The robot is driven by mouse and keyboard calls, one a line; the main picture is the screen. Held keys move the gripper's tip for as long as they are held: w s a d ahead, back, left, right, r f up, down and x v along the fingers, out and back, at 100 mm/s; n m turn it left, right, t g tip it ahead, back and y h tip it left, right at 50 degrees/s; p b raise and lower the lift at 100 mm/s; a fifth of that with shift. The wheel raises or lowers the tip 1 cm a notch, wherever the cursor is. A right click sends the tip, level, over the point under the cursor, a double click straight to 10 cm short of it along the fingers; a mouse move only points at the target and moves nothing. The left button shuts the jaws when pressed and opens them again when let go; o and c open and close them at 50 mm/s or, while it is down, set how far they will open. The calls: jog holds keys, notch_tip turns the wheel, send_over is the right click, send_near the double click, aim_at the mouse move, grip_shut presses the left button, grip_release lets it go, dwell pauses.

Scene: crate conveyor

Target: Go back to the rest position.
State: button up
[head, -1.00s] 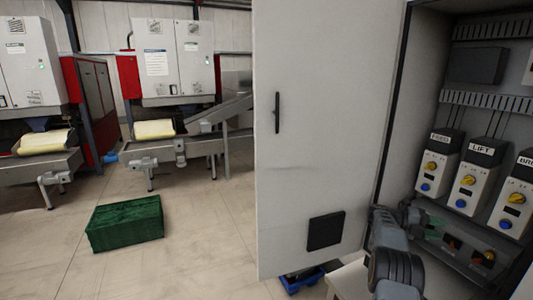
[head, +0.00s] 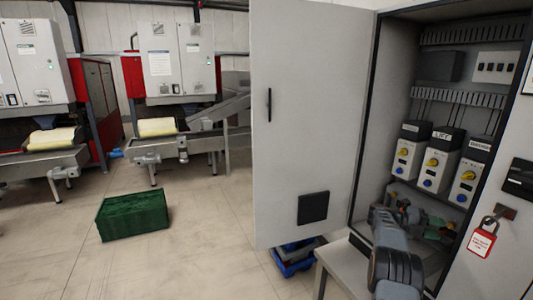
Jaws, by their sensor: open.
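My grey arm reaches up from the lower right of the head view, in front of the open electrical cabinet (head: 361,200). My gripper (head: 404,213) is small and partly hidden behind my arm's own links, near the cabinet's lower opening. It is open, and I see nothing held in it. The control units stand in a row above and to the right of it, apart from it in the picture; the middle unit (head: 437,172) is labelled LIFT.
The cabinet door (head: 300,110) stands wide open at centre. A red padlock tag (head: 482,240) hangs at the right. A pale table (head: 342,268) and blue crates (head: 292,262) are below. A green crate (head: 132,215) sits on the open floor at left, before conveyor machines (head: 180,60).

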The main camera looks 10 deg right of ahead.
jog(key=w+a+f+n+t, duration=0.1)
jog(key=w+f+n+t, duration=0.2)
jog(key=w+n+t, duration=0.4)
jog(key=w+a+f+n+t, duration=0.1)
jog(key=w+f+n+t, duration=0.3)
jog(key=n+t, duration=0.45)
jog(key=w+a+n+t+y, duration=0.35)
jog(key=a+n+y, duration=0.75)
jog(key=a, duration=0.6)
jog(key=s+a+r+n+g+y, duration=0.1)
jog(key=s+a+n+g+y, duration=0.35)
jog(key=s+a+n, duration=0.75)
jog(key=s+a+r+n, duration=0.1)
jog(key=s+a+r, duration=0.1)
jog(key=s+a, duration=0.3)
jog(key=s+a+r+n+g, duration=0.1)
jog(key=s+a, duration=0.3)
jog(key=s, duration=0.7)
jog(key=s+a+r+n, duration=0.1)
jog(key=s+a+r, duration=0.2)
jog(key=s+a, duration=0.2)
jog(key=shift+s+a+n+g+p, duration=0.3)
jog(key=shift+s+n+g+p, duration=0.05)
jog(key=shift+s, duration=1.1)
